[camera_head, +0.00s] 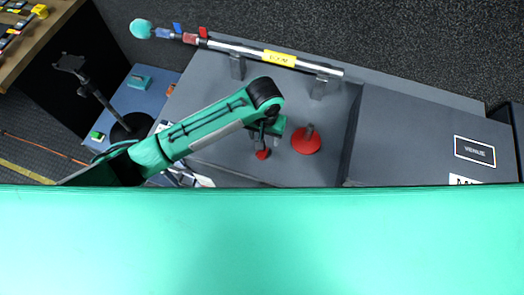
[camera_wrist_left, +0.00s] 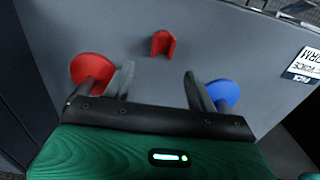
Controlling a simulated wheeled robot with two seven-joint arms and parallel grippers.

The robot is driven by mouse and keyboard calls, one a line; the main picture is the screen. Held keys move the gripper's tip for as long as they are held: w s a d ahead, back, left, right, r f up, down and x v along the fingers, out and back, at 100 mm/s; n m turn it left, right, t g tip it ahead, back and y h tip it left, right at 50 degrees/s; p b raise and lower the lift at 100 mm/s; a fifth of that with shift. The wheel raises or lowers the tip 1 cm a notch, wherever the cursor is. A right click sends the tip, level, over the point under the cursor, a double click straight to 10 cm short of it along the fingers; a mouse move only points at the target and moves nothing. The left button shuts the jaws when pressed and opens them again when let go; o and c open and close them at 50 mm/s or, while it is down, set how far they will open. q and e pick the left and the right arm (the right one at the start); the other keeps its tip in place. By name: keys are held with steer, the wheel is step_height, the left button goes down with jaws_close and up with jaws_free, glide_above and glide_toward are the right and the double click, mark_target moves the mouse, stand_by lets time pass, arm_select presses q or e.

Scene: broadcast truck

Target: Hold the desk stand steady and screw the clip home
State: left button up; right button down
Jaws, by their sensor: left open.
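A red round base with a short grey post (camera_head: 306,143) stands on the grey desk; it looks like the desk stand. It also shows as a red disc (camera_wrist_left: 90,67) in the left wrist view, beside and partly behind one finger. A small red U-shaped piece (camera_wrist_left: 163,44), likely the clip, lies ahead of the fingers; a red piece (camera_head: 263,154) shows below my gripper in the head view. My left gripper (camera_head: 268,136) is open over the desk, with nothing between its fingers (camera_wrist_left: 160,88). Whether it touches anything cannot be told. My right gripper is out of view.
A blue disc (camera_wrist_left: 223,93) sits beside the other finger. A silver tube with a yellow label (camera_head: 280,58) lies across supports at the back. A black stand (camera_head: 127,126) is at the left, on a lower blue surface (camera_head: 153,98). A grey case (camera_head: 420,135) stands at the right.

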mark_target(262, 153)
arm_select(q)
steer(key=shift+f, duration=1.6)
steer(key=shift+f+p, duration=0.3)
steer(key=shift+p, duration=0.05)
step_height(262, 153, down, 4)
steer(key=shift+a+r+p, duration=0.15)
steer(key=shift+p, duration=0.4)
steer(key=shift+f, duration=0.5)
steer(key=c, duration=1.1)
steer(key=shift+r, duration=0.1)
